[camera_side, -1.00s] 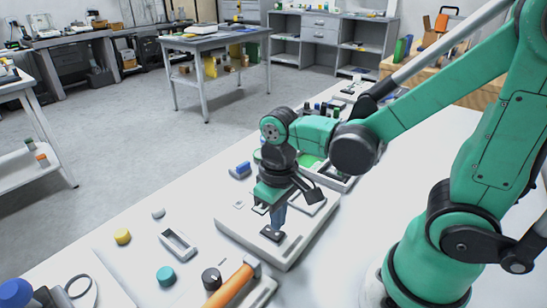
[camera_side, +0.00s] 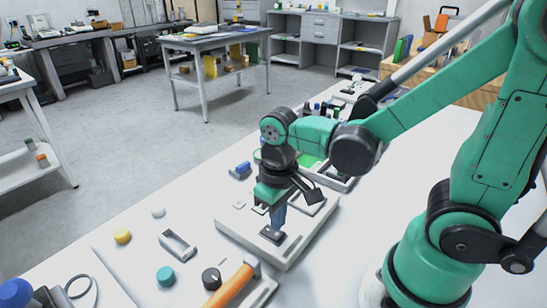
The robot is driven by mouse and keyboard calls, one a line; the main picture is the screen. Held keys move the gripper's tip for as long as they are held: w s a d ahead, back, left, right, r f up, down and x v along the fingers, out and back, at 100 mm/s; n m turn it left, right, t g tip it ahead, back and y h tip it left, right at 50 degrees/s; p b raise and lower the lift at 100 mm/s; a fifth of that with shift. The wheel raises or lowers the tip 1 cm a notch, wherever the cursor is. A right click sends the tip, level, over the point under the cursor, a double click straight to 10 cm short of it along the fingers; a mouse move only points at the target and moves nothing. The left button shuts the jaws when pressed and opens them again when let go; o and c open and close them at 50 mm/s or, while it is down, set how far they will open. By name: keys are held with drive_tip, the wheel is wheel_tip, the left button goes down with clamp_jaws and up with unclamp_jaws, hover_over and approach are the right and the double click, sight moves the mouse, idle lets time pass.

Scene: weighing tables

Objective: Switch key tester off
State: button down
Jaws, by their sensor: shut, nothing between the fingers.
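The key tester (camera_side: 287,254) appears to be the pale flat panel lying on the white table, with a small dark rocker switch (camera_side: 271,235) near its front end. My gripper (camera_side: 278,226) points straight down with its fingers shut and empty. Its fingertips are at the dark switch, touching it or just above it; I cannot tell which. The gripper hides part of the panel behind it. Which way the switch is tipped is too small to tell.
An orange-handled lever (camera_side: 232,284) and a black knob (camera_side: 211,278) are close in front. A teal disc (camera_side: 165,276), a yellow disc (camera_side: 122,236) and a grey frame (camera_side: 177,244) lie to the left. A blue block (camera_side: 241,170) sits behind.

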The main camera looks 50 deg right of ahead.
drive_tip(key=shift+f, duration=1.1)
idle(0.3)
drive_tip(key=shift+r, duration=3.55)
drive_tip(key=shift+w+d+r+t, duration=0.4)
drive_tip(key=shift+w+r+t, duration=0.1)
drive_tip(key=shift+t, duration=0.65)
drive_tip(key=shift+w+d+r+t, duration=0.45)
drive_tip(key=shift+t, duration=0.75)
drive_tip(key=shift+w+d+r+t, duration=0.4)
drive_tip(key=shift+w+r+t, duration=0.1)
drive_tip(key=shift+t, duration=0.65)
